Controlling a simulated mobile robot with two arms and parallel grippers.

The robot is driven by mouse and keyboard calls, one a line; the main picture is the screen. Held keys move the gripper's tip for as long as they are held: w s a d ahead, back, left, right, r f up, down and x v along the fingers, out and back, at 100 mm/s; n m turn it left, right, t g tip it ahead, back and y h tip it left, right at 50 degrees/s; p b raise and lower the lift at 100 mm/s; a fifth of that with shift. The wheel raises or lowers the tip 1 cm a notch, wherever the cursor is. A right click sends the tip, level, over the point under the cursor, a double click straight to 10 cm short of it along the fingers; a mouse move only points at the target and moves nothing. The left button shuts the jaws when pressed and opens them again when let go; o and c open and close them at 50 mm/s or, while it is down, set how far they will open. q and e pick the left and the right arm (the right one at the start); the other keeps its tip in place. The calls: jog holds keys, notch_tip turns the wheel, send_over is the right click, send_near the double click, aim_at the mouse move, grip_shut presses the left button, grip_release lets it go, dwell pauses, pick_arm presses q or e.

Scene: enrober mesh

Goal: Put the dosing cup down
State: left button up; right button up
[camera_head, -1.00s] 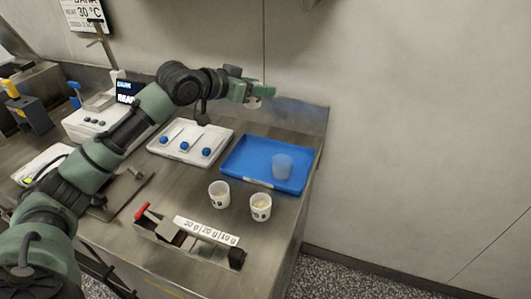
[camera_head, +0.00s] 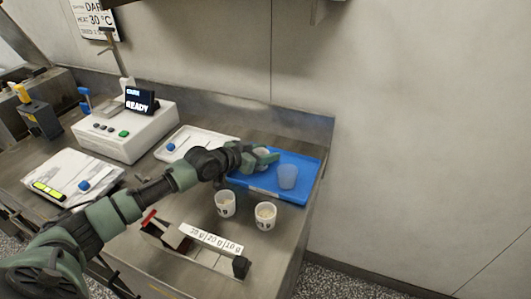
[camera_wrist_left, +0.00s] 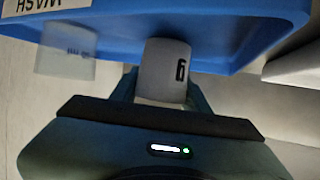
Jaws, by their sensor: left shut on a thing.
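My left gripper (camera_head: 268,157) is shut on a small white dosing cup at the blue tray. In the left wrist view the dosing cup (camera_wrist_left: 165,68) shows between the fingers (camera_wrist_left: 160,90) with a black digit on its side. It overlaps the rim of the blue tray (camera_wrist_left: 215,40); I cannot tell whether it touches the tray. In the head view the gripper mostly hides the cup, over the left back part of the tray (camera_head: 309,170). A translucent cup (camera_head: 287,177) stands on the tray, right of the gripper. My right gripper is not in view.
Two white cups with pale contents, a left one (camera_head: 225,204) and a right one (camera_head: 265,216), stand in front of the tray. A rack labelled with weights (camera_head: 210,240) lies nearer. A machine reading READY (camera_head: 125,130) and a white tray (camera_head: 205,135) are to the left.

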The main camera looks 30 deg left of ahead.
pick_arm(q)
jog(key=shift+f, duration=0.15)
jog(key=o, duration=1.4)
jog(key=shift+c, duration=0.2)
jog(key=shift+s, duration=0.1)
jog(key=v, duration=1)
jog(key=shift+s+a+b, duration=0.1)
jog(key=shift+b, duration=0.2)
jog(key=shift+v, duration=0.8)
